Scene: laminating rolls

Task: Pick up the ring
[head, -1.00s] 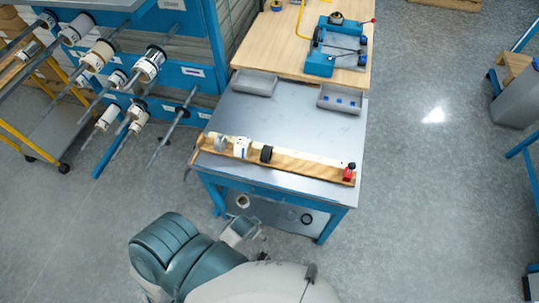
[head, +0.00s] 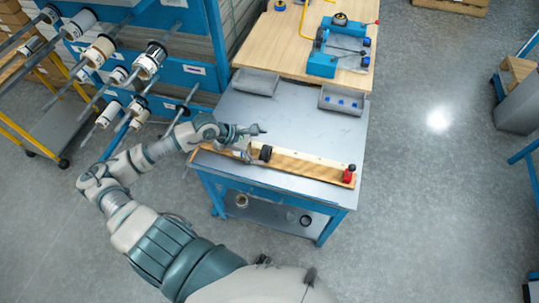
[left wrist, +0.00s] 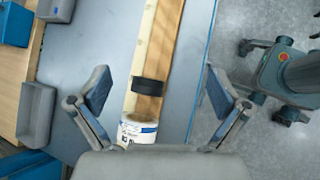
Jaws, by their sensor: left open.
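A wooden board (head: 285,163) with a pale strip lies along the table's near edge. A black ring (head: 265,153) sits around or on the strip; it also shows in the left wrist view (left wrist: 150,87). Next to it is a white roll with a blue-marked label (left wrist: 138,131). I cannot tell which of these the task calls the ring. My left gripper (head: 252,142) is over the left part of the board. In the left wrist view its open fingers (left wrist: 157,90) lie to either side of the board, with the black ring between them in the picture. My right gripper is not in view.
A red knob (head: 348,174) stands at the board's right end. Two grey bins (head: 340,100) sit at the metal table's (head: 310,125) back edge. A blue fixture (head: 322,64) stands on the wooden table behind. A rack with rolls on rods (head: 150,60) is at left.

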